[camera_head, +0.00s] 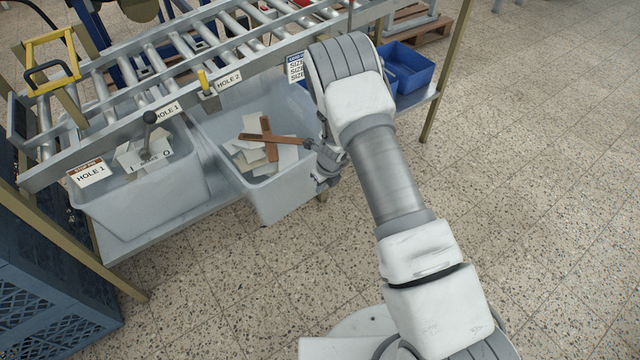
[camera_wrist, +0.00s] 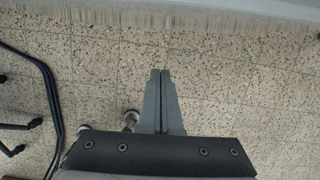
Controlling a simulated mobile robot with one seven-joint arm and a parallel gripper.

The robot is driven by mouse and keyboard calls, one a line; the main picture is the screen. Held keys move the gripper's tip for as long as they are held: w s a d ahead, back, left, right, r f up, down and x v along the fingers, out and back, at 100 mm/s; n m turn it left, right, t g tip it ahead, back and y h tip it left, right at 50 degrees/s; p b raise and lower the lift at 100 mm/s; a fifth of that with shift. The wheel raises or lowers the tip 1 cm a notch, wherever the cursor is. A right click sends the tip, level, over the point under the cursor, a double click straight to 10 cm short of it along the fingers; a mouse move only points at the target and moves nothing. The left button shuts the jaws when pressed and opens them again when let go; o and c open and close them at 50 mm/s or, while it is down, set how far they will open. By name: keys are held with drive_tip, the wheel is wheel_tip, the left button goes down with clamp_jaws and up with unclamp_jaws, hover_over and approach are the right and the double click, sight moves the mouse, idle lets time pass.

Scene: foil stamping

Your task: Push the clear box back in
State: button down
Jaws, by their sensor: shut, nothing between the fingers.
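The clear box (camera_head: 282,201) is a translucent grey-white bin under the HOLE 2 label (camera_head: 228,82). It sticks out past the front edge of the shelf, farther than the bin beside it. Pale sheets and brown strips lie in it. My gripper (camera_head: 326,180) is at the right side of its front end, partly hidden by my wrist; contact cannot be told. In the wrist view my gripper (camera_wrist: 161,72) has its fingers together and empty. A pale translucent band across the top (camera_wrist: 165,16), apparently the box, lies beyond the fingertips.
A similar bin (camera_head: 150,205) with the HOLE 1 sign stands to the left on the shelf. A roller conveyor (camera_head: 180,55) runs above both. Blue bins (camera_head: 408,68) sit at the shelf's right end, near a tan post (camera_head: 447,70). The speckled floor in front is clear.

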sight(310, 187)
drive_tip(key=shift+w+a+f+b, duration=0.4)
drive_tip(key=shift+w+a+f, duration=0.15)
drive_tip(key=shift+w+f, duration=0.35)
drive_tip(key=shift+w+a+f+b, duration=0.45)
drive_tip(key=shift+w+a+f, duration=0.15)
drive_tip(key=shift+f, duration=0.55)
drive_tip(key=shift+w+a+f+b, duration=0.4)
drive_tip(key=shift+w+a+f, duration=0.25)
drive_tip(key=shift+f, duration=0.35)
drive_tip(key=shift+d, duration=0.1)
drive_tip(key=shift+w, duration=0.1)
